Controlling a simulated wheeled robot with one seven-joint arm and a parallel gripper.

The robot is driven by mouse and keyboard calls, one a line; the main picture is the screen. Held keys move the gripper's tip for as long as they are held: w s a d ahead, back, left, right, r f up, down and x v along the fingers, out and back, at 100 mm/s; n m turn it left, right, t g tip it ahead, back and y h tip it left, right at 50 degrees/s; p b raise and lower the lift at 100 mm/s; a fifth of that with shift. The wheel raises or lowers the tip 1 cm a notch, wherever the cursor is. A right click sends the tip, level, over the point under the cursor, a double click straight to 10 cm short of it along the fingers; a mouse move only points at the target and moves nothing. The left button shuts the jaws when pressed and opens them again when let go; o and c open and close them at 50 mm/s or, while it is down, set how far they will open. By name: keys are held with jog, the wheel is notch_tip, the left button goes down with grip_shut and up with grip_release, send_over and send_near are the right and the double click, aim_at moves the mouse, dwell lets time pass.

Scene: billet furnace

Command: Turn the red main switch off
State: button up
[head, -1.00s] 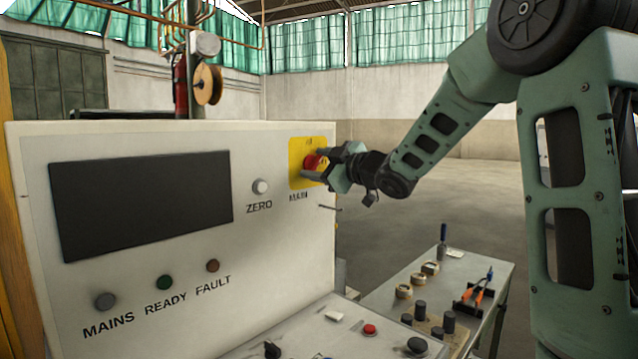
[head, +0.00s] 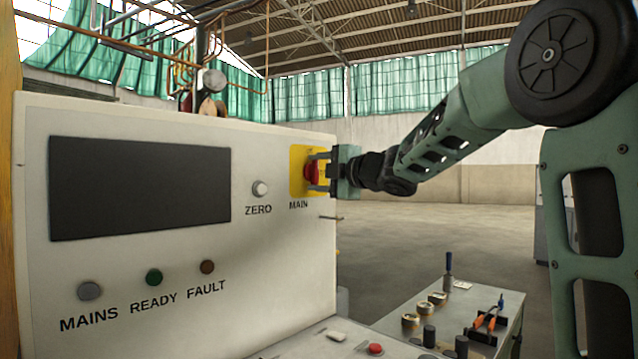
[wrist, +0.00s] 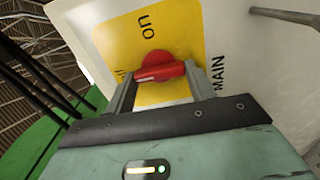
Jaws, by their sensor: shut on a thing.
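The red main switch (head: 311,171) sits on a yellow plate (head: 297,155) at the panel's right edge, above the printed word MAIN. In the wrist view the switch (wrist: 158,70) shows a round hub with a bar handle. The word "on" is printed on the yellow plate (wrist: 185,38) beyond it; another label at the left is partly hidden. My gripper (head: 319,172) reaches in from the right. In the wrist view its fingers (wrist: 159,78) stand on either side of the red handle, shut on it. The fingers hide parts of the handle's ends.
The white panel (head: 150,262) carries a dark screen (head: 140,188), a ZERO button (head: 260,189) and several lamps. A thin rod (head: 330,218) sticks out below the switch. A side table (head: 455,300) with small parts stands at the lower right. Open floor lies behind.

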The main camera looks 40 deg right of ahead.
jog(key=shift+n, duration=0.3)
dwell(0.4)
jog(key=o, duration=1)
jog(key=shift+s+d+p, duration=0.2)
jog(key=shift+s+d, duration=0.4)
jog(key=shift+s, duration=2.25)
jog(key=shift+s+d+p, duration=0.15)
jog(key=shift+s+d, duration=0.4)
jog(key=shift+s, duration=2.3)
jog(key=shift+s+d+p, duration=0.2)
jog(key=shift+s+d, duration=0.4)
jog(key=shift+s, duration=2.25)
